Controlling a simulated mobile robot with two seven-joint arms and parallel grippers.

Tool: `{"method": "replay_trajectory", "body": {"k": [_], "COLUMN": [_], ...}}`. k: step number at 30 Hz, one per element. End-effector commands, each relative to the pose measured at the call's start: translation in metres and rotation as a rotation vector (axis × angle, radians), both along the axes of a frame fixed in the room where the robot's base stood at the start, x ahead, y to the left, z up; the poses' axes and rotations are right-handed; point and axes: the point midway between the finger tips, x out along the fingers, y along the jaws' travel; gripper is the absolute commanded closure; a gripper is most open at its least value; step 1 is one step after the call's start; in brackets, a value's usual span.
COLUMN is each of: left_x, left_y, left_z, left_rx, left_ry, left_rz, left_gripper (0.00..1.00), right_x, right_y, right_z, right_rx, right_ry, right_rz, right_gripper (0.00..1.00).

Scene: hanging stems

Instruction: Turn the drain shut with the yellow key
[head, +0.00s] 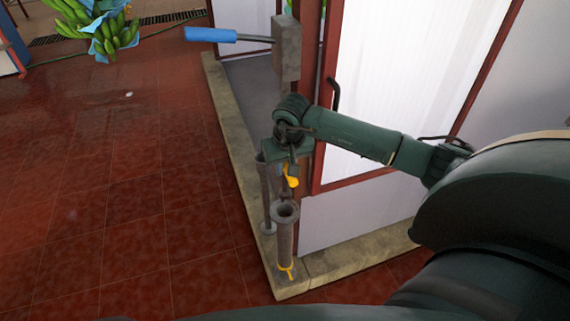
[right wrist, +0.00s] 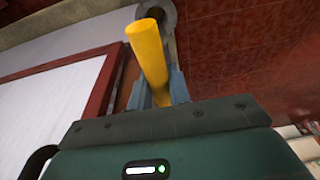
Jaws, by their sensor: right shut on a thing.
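My right gripper (head: 290,172) is shut on the yellow key, above and close to the grey standing tube. In the head view only a short yellow part of the key (head: 292,182) shows below the gripper. In the right wrist view the key (right wrist: 148,52) is a thick yellow rod between the fingers (right wrist: 158,90), and a grey round shape lies beyond it. The grey tube (head: 285,235) stands upright on the curb with an open flanged top. A small yellow piece (head: 287,269) shows at its foot. I cannot tell which part is the drain. My left gripper is out of view.
A pale stone curb (head: 238,160) runs around a white panel (head: 395,75) framed in red. A thin grey post stands behind the tube. A blue-handled lever (head: 211,35) sticks out from a grey box. Green bananas (head: 112,38) hang at top left. Red tiled floor (head: 120,200) is open at left.

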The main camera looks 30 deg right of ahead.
Motion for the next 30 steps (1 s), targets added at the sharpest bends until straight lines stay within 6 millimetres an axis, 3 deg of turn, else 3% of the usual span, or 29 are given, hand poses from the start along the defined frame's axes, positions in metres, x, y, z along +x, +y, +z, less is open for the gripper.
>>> {"method": "replay_trajectory", "body": {"k": [15, 30], "left_x": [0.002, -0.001], "left_y": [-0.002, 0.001], "left_z": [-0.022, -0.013], "left_rx": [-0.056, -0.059], "left_ry": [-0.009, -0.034], "left_rz": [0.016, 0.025], "left_gripper": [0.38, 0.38], "right_x": [0.000, 0.000], "right_y": [0.000, 0.000], "right_z": [-0.050, -0.051], "right_rx": [0.000, 0.001], "right_ry": [-0.001, -0.001], "right_rz": [-0.002, -0.002], "right_gripper": [1.00, 1.00]}}
